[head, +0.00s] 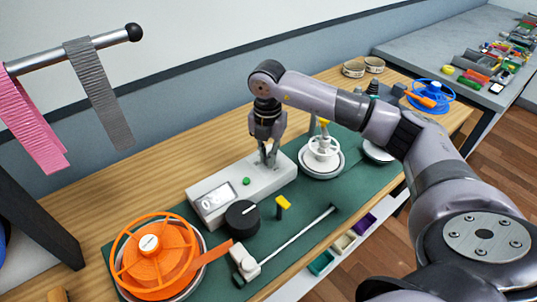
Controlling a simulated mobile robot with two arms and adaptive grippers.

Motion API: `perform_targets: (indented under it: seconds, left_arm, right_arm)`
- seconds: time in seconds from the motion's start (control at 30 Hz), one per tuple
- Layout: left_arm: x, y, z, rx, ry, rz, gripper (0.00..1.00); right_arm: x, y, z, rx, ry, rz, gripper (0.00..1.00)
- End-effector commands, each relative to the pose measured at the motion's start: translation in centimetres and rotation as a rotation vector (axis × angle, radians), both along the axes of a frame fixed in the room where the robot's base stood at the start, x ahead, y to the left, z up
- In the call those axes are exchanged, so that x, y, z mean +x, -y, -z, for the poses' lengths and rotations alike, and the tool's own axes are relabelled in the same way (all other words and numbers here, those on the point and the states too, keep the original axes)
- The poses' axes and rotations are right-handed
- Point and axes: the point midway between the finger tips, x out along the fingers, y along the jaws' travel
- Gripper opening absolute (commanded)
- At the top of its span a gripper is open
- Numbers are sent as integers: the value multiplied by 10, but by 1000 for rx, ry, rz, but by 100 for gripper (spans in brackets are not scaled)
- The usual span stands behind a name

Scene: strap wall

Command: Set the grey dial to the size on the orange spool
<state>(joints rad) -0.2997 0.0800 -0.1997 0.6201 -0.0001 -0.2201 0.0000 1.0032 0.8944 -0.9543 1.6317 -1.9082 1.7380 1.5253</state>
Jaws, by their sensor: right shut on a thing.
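The orange spool (153,265) lies on a round base at the front left of the green mat, with a white hub label too small to read. A pale box (228,201) stands behind it with a small display (213,199) and a green button (246,181). The display's digits are not legible. My right gripper (268,161) points down at the box's right end, its fingers shut on a small part on top that looks like the grey dial; the fingers mostly hide it. My left gripper is not in view.
A black knob (242,217) with a white mark and a yellow-topped peg (283,206) stand before the box. A metal rod (291,243) lies near the mat's front. Straps hang from a rail (75,50).

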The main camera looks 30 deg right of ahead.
Motion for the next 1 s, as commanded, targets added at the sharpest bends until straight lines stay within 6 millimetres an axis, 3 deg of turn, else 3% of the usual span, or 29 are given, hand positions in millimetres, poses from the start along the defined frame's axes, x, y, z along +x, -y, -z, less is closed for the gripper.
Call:
perform_targets:
  seconds: [0.67,0.7,1.0]
  left_arm:
    - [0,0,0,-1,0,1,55]
    - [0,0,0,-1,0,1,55]
    - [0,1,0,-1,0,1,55]
  right_arm:
    - [2,0,-2,-1,6,63,0]
    - [2,0,-2,-1,6,63,12]
    - [1,0,-1,0,3,60,30]
